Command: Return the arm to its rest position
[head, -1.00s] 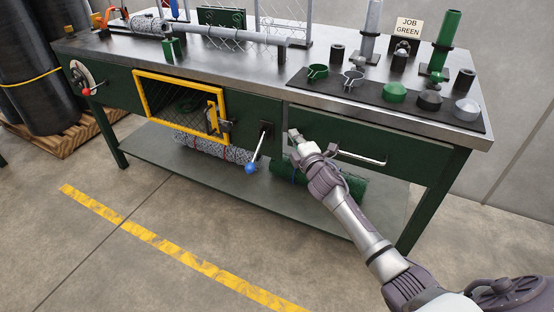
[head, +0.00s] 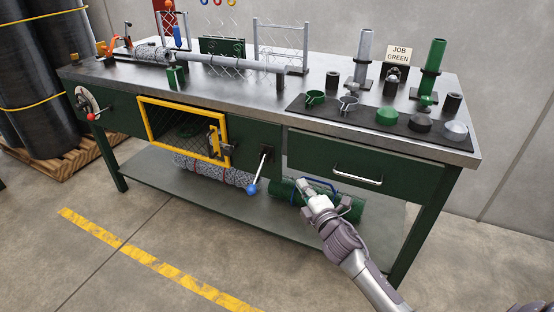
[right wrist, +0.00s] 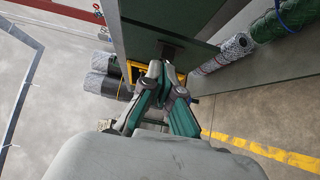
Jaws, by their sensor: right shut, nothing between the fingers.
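My right arm reaches in from the lower right in the head view. Its gripper (head: 303,186) is shut and empty. It appears in front of the green mesh roll (head: 346,206) on the bench's lower shelf, below the drawer handle (head: 357,175) and right of the lever with a blue knob (head: 252,189). It looks clear of the bench. In the right wrist view the closed fingers (right wrist: 160,70) point toward the bench, with nothing between them. My left gripper is not in view.
The green workbench (head: 300,102) carries a mesh roll on a bar, posts, and a dark mat with rings and caps. A yellow-framed mesh door (head: 148,122) is on its front. A "JOB GREEN" sign (head: 398,55) stands at the back. The floor (head: 150,240) in front is clear.

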